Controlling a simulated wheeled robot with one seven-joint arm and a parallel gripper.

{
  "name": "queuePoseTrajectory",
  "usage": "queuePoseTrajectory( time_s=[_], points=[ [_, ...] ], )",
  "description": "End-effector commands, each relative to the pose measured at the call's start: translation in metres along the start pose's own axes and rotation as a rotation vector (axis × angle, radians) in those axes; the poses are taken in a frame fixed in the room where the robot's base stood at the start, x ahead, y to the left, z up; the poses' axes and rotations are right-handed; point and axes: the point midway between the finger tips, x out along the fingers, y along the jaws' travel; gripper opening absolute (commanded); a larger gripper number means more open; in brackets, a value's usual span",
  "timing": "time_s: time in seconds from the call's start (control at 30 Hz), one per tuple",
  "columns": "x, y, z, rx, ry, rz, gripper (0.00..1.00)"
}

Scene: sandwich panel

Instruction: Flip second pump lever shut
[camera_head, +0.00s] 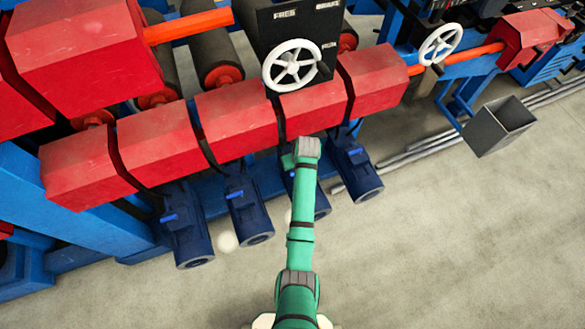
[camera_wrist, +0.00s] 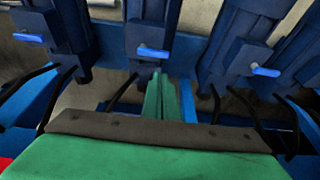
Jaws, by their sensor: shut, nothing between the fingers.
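A row of dark blue pumps hangs below the red housings in the head view. Each visible one bears a small bright blue lever, such as the far-left lever (camera_head: 172,217), the one beside it (camera_head: 234,195) and the far-right one (camera_head: 352,153). That pump's lever (camera_wrist: 152,52) lies crosswise just beyond the fingertips; contact cannot be told. Two side levers (camera_wrist: 28,37) (camera_wrist: 265,71) show apart from the fingers.
Red housings (camera_head: 236,120) stand directly behind the pumps. A white handwheel (camera_head: 292,65) sits above them. Black curved hoses (camera_wrist: 122,90) flank the fingers in the wrist view. A grey open bin (camera_head: 498,125) stands at the right. The concrete floor (camera_head: 430,240) in front is clear.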

Motion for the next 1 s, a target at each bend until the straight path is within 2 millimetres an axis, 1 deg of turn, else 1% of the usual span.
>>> queuePoseTrajectory(
  time_s=[0.17, 0.4, 0.5, 0.7, 1.0],
  points=[
    [0.024, -0.001, 0.001, 0.0, -0.004, -0.002, 0.0],
    [0.064, -0.001, 0.0, 0.0, -0.002, -0.001, 0.0],
    [0.077, -0.001, 0.0, 0.0, -0.002, -0.001, 0.0],
    [0.092, -0.001, 0.0, 0.0, -0.001, 0.0, 0.0],
    [0.095, 0.0, 0.0, 0.0, 0.0, 0.0, 0.0]
  ],
)
